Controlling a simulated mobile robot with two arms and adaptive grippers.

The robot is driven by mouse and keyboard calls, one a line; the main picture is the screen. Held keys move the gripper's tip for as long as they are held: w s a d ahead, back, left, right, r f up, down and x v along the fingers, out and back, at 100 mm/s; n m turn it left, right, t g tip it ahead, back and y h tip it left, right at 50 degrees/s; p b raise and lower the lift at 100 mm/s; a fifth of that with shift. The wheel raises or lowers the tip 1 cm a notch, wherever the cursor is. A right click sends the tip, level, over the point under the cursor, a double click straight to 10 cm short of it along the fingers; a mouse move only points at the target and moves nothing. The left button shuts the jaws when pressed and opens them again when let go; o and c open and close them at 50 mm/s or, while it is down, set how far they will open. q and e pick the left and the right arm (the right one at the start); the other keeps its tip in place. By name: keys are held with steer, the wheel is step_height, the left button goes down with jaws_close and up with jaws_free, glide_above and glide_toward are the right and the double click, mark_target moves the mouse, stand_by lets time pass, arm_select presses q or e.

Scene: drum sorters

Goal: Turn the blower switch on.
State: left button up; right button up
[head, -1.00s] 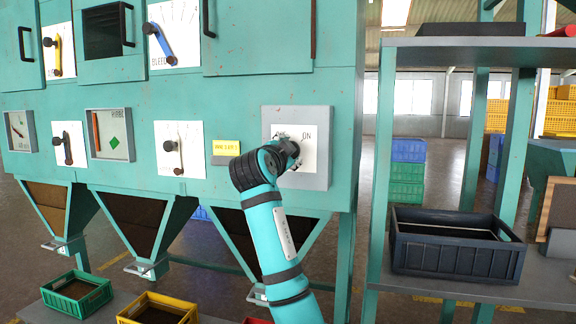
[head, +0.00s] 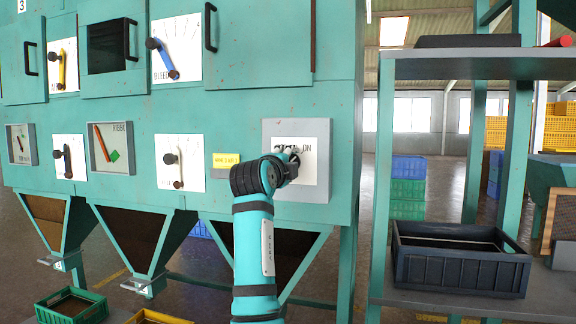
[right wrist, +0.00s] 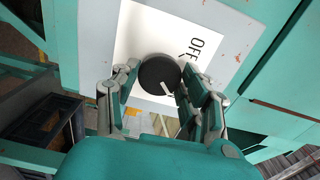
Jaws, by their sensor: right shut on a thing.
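The blower switch is a grey box (head: 320,190) with a white plate marked ON and OFF on the right part of the teal machine. Its round black knob (right wrist: 158,72) shows in the right wrist view, with a pale mark on its lower right edge. My right gripper (right wrist: 155,98) is shut on the knob, one finger on each side. In the head view my right gripper (head: 290,164) hides the knob and part of the lettering, so I cannot tell its exact setting there. My left gripper is not in view.
Other levers, a yellow one (head: 61,70), a blue one (head: 166,58) and dark ones, sit left on the machine. A gauge (head: 110,148) is among them. A shelf post stands right of the switch, with a dark crate (head: 460,270) on the shelf. Green and yellow bins lie below.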

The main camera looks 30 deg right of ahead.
steer(key=shift+f, duration=0.2)
stand_by(0.4)
steer(key=o, duration=1.2)
steer(key=shift+r, duration=0.15)
steer(key=shift+c, duration=0.2)
steer(key=shift+s, duration=0.1)
steer(key=v, duration=1.2)
